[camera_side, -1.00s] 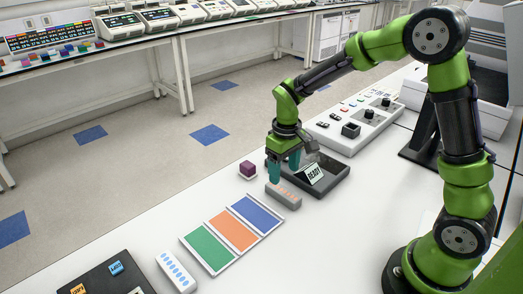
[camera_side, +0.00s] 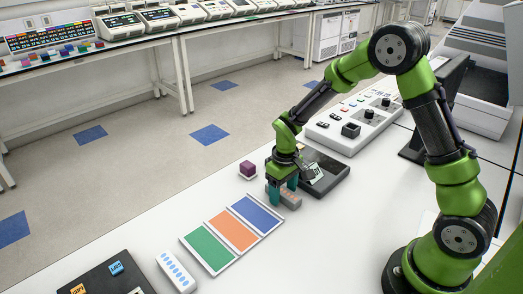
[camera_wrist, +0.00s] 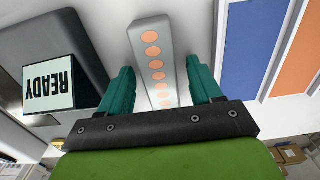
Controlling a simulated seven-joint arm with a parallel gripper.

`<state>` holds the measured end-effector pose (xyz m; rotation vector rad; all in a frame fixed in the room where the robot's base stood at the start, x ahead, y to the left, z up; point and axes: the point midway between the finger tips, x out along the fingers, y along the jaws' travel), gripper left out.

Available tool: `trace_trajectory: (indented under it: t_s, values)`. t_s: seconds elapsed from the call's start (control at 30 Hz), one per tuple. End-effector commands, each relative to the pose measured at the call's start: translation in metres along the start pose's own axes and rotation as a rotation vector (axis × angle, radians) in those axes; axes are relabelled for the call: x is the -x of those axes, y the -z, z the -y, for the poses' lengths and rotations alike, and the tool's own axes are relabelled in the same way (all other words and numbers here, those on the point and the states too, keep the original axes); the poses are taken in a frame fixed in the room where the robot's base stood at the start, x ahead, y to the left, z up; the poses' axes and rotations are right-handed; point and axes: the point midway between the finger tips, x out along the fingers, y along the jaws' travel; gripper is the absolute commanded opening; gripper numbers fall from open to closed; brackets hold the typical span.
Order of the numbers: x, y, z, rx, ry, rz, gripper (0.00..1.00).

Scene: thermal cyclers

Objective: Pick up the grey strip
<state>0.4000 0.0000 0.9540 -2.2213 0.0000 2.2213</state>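The grey strip (camera_side: 290,199), a long block with a row of orange round spots on top, lies on the white table. In the wrist view the strip (camera_wrist: 151,52) runs between the two teal fingers of my gripper (camera_wrist: 160,86). In the side view my gripper (camera_side: 282,189) is low over the strip, with the fingers on either side of it. The fingers are open, and gaps show between them and the strip in the wrist view. The side view partly hides the strip behind a finger.
A dark tray with a READY sign (camera_side: 314,174) stands just behind the strip. A purple cube (camera_side: 247,169) is to the left. Blue (camera_side: 257,214), orange (camera_side: 233,236) and green (camera_side: 208,250) panels lie in front. A white strip with blue spots (camera_side: 175,271) is further forward.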

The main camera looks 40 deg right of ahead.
Motion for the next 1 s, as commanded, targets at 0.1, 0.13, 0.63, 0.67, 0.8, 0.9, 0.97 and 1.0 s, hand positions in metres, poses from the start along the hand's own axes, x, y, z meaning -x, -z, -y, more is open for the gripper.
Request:
trace_trajectory:
  t_s: [0.1,0.13,0.63,0.67,0.8,0.9,0.97,1.0]
  values:
    - [0.0,0.0,0.0,0.0,0.0,0.0,0.45]
    - [0.0,0.0,0.0,0.0,0.0,0.0,0.41]
    - [0.001,-0.001,0.0,0.0,0.0,0.002,0.07]
    - [0.002,-0.001,0.0,0.0,0.0,0.002,0.07]
    - [0.013,0.0,0.0,0.0,0.0,-0.002,0.07]
    - [0.026,0.001,0.0,0.0,0.0,-0.004,0.07]
    - [0.037,0.001,0.0,0.001,0.0,-0.004,0.07]
    - [0.038,-0.007,0.0,0.001,0.0,0.0,0.07]
